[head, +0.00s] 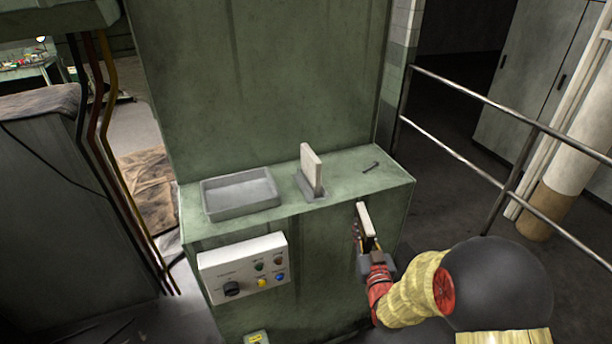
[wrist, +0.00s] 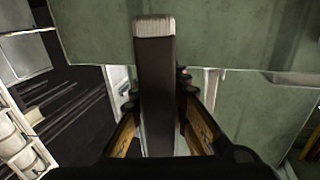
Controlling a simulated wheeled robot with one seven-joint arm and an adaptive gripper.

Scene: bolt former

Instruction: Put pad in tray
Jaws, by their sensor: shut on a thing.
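My gripper (head: 368,246) is shut on a pale, flat pad (head: 366,219), in front of the green machine's ledge and below its top edge at the right. The pad stands upright, its upper end above the fingers. In the wrist view the pad (wrist: 155,80) runs up between the fingers (wrist: 158,98), dark on its near face with a light end. The grey tray (head: 240,208) lies on the ledge at the left and looks empty. A similar pale slab (head: 312,168) stands upright in a grey holder (head: 309,192) on the ledge.
A small dark bolt (head: 370,167) lies on the ledge (head: 355,185), right of the holder. A control box (head: 243,270) with a knob and buttons juts from the machine front. A metal railing (head: 480,170) runs along the right. The tall machine wall (head: 260,80) rises behind the ledge.

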